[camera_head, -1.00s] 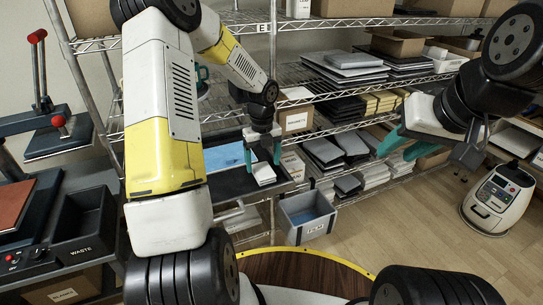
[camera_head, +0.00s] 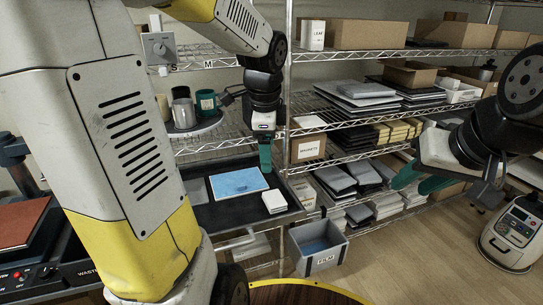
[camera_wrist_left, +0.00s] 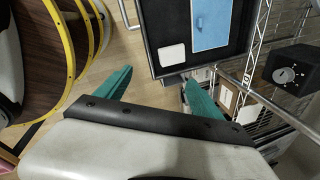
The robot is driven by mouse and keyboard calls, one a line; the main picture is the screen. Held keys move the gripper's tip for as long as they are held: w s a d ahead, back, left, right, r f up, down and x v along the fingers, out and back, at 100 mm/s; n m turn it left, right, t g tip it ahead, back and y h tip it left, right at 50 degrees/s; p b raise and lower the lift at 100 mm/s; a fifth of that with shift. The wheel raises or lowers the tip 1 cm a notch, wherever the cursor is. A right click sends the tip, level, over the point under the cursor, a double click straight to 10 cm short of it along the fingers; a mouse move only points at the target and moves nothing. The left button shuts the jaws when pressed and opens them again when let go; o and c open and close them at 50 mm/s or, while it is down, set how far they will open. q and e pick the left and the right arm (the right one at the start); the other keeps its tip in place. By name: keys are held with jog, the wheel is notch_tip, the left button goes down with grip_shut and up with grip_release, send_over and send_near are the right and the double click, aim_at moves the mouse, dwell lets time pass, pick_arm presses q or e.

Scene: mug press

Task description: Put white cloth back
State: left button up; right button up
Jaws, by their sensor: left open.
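The white cloth (camera_head: 275,201), a small folded square, lies flat on the right part of a dark tray (camera_head: 228,213), beside a blue sheet (camera_head: 238,184). In the left wrist view the cloth (camera_wrist_left: 172,55) lies near the tray's edge, with the blue sheet (camera_wrist_left: 210,25) beside it. My left gripper (camera_head: 265,158) is above and behind the cloth, apart from it. Its teal fingers stand wide apart and empty in the left wrist view (camera_wrist_left: 158,92). My right gripper (camera_head: 421,180) is open and empty at the right, away from the tray.
Wire shelves hold boxes and stacks behind the tray. Mugs (camera_head: 181,108) stand on a round tray above it. A grey FILM bin (camera_head: 318,250) sits on the floor below. A white wheeled machine (camera_head: 508,236) is at the right. Floor between them is clear.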

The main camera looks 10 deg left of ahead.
pick_arm(q)
jog(key=s+r+n+t+h, duration=0.1)
jog(key=s+r+n, duration=0.1)
jog(key=s+n, duration=0.4)
jog(key=s+d+r+n+t+h, duration=0.1)
jog(key=s+r+n+t, duration=0.1)
jog(key=s+n, duration=0.5)
jog(key=shift+s+d+r+n+t+h, duration=0.15)
jog(key=shift+d+r+n+t+h, duration=0.15)
jog(key=shift+n, duration=0.8)
jog(key=shift+a, duration=0.1)
